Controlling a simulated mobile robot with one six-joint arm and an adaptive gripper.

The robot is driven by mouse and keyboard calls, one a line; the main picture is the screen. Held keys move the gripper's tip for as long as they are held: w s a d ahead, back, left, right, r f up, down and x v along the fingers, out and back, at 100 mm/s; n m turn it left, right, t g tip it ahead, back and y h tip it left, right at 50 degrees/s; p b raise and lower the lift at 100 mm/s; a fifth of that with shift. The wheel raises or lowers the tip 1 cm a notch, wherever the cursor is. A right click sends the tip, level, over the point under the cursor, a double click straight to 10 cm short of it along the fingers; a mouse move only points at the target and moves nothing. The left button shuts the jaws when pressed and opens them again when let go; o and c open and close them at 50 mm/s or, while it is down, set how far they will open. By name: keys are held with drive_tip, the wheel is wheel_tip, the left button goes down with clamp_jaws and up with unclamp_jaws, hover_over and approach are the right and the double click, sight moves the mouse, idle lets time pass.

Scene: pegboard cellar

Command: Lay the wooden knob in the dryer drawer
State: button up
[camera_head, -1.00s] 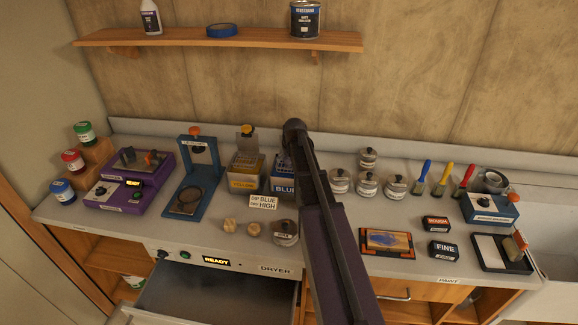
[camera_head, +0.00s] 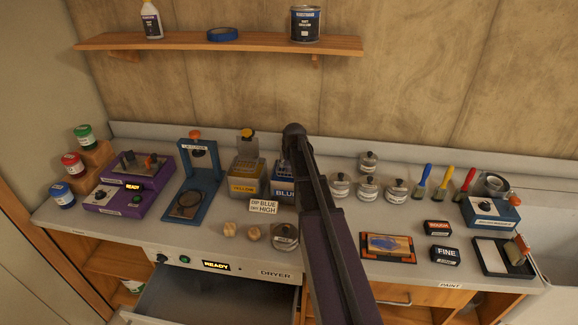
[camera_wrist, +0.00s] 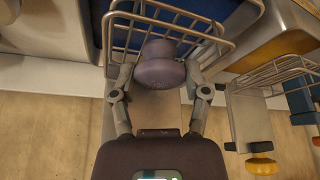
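A dark purple-grey wooden knob (camera_wrist: 160,68) shows in the wrist view between the fingertips of my gripper (camera_wrist: 160,75), at the wire basket (camera_wrist: 185,18) of the blue tank. Both fingertips press against its sides, and the gripper looks shut on it. In the head view, my arm hides the gripper and this knob, above the blue tank (camera_head: 284,188). The dryer drawer (camera_head: 205,300) is pulled open at the bottom, and no object shows in its visible part. The dryer display (camera_head: 216,266) reads READY.
Two pale wooden knobs (camera_head: 242,232) sit on the counter beside a lidded jar (camera_head: 285,236). A sign (camera_head: 264,207) reads BLUE, HIGH. The yellow tank (camera_head: 246,180) and its basket (camera_wrist: 270,75) stand close beside the blue one. Several jars (camera_head: 368,187) stand right of my arm.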

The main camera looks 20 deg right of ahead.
drive_tip(key=shift+c, duration=0.4)
drive_tip(key=shift+r, duration=0.25)
wheel_tip(320, 180, up, 18)
drive_tip(key=p, duration=1.8)
drive_tip(key=shift+f, duration=0.25)
drive_tip(key=shift+f, duration=0.1)
